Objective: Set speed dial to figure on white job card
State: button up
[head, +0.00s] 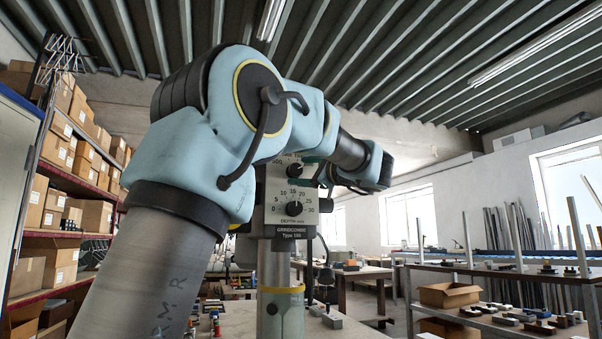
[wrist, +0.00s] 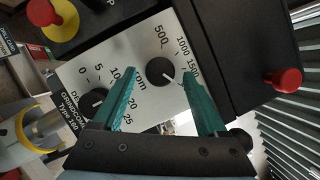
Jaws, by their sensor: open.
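The dial also shows in the head view (head: 295,170), high on the panel. I make out no white job card in either view.
A depth dial (wrist: 95,100) sits beside the left finger, below the speed dial in the head view (head: 294,208). A red-on-yellow button (wrist: 45,14) and a red knob (wrist: 284,79) flank the panel.

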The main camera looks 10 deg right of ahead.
jog(key=b+v, duration=0.2)
jog(key=v, duration=0.8)
jog(key=shift+b, duration=0.35)
